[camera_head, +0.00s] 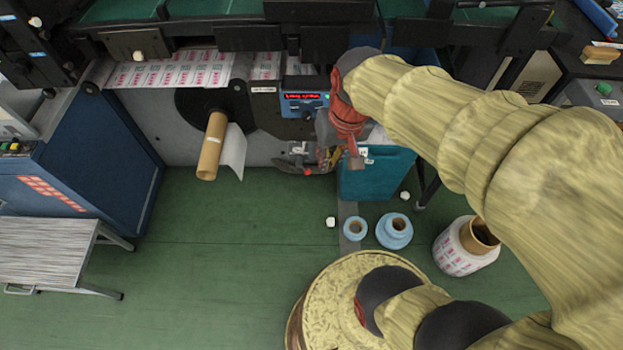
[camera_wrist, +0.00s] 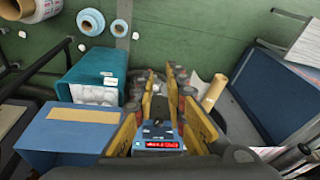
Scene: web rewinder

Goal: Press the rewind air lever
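The blue control box with a red display (camera_head: 303,103) is above the gripper and shows between the fingers' bases in the wrist view (camera_wrist: 158,143).
A brown cardboard core (camera_head: 212,146) sticks out left of the gripper. A teal bin (camera_head: 375,178) stands close on the right. Blue rolls (camera_head: 394,231) and a printed label roll (camera_head: 466,247) are on the green floor. A blue cabinet (camera_head: 95,150) is at left.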

